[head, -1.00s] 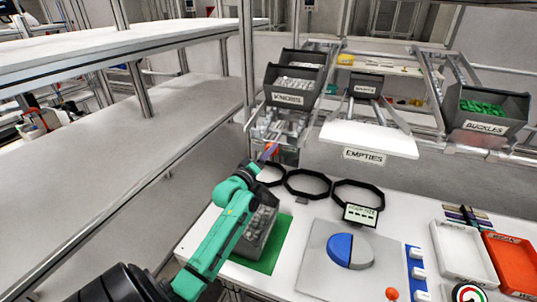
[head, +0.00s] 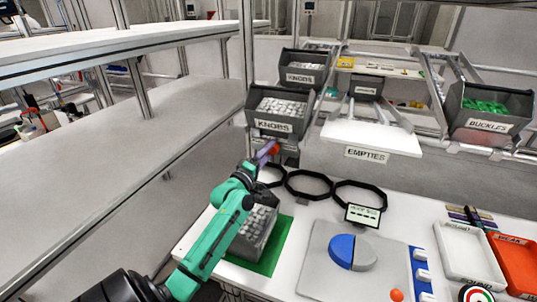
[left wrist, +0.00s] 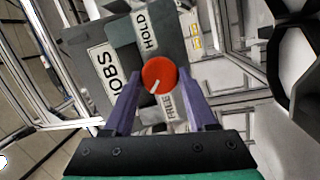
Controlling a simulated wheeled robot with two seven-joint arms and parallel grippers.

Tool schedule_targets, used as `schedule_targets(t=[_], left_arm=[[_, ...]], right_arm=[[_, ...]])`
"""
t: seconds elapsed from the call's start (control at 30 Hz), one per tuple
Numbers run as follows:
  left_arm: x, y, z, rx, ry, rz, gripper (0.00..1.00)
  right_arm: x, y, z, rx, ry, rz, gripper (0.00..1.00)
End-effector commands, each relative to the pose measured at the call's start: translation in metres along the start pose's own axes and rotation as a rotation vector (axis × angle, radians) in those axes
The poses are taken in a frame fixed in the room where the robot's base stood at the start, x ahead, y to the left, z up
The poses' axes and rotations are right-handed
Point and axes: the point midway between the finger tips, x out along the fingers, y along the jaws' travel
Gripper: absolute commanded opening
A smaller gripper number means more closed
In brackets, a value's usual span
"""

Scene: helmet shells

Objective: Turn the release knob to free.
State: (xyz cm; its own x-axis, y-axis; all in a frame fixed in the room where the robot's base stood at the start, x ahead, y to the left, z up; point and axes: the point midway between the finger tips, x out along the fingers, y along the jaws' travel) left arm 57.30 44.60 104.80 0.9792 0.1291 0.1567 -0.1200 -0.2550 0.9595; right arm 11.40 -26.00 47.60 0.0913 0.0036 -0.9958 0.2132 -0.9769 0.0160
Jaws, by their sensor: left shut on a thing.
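The release knob is red and round (left wrist: 159,74), with a white mark pointing down and slightly left, toward the FREE label's side and away from the HOLD label (left wrist: 148,31). The FREE label (left wrist: 168,106) is below the knob. My left gripper (left wrist: 157,88) has its purple fingers on both sides of the knob, shut on it. In the head view the knob (head: 274,148) is a small red spot at the tip of my left gripper (head: 266,153), below the front KNOBS bin (head: 273,127). My right gripper is not in view.
A second KNOBS bin (head: 300,78) sits higher behind the front one. An EMPTIES shelf (head: 366,153) and a BUCKLES bin (head: 488,124) are to the right. A filled grey bin (head: 262,243) stands on a green mat (head: 284,240) below my left arm. Black rings (head: 308,184) lie nearby.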

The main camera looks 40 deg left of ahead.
Motion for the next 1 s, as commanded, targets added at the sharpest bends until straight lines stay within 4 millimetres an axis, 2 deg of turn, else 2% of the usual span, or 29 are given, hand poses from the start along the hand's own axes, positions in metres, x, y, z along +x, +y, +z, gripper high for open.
schedule_targets(t=[0.57,0.6,0.67,1.0], left_arm=[[-0.0002,-0.0008,0.0,-0.023,0.0,0.003,0.02],[-0.0002,-0.0008,0.0,-0.023,0.0,0.003,0.65],[-0.0002,-0.0008,0.0001,-0.023,0.0,0.003,0.86],[-0.0016,-0.001,0.0003,-0.021,0.0,0.003,0.86]], right_arm=[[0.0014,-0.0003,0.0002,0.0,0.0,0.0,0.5],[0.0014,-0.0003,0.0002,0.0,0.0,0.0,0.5],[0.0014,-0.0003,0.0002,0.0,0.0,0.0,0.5],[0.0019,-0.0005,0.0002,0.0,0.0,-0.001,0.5]])
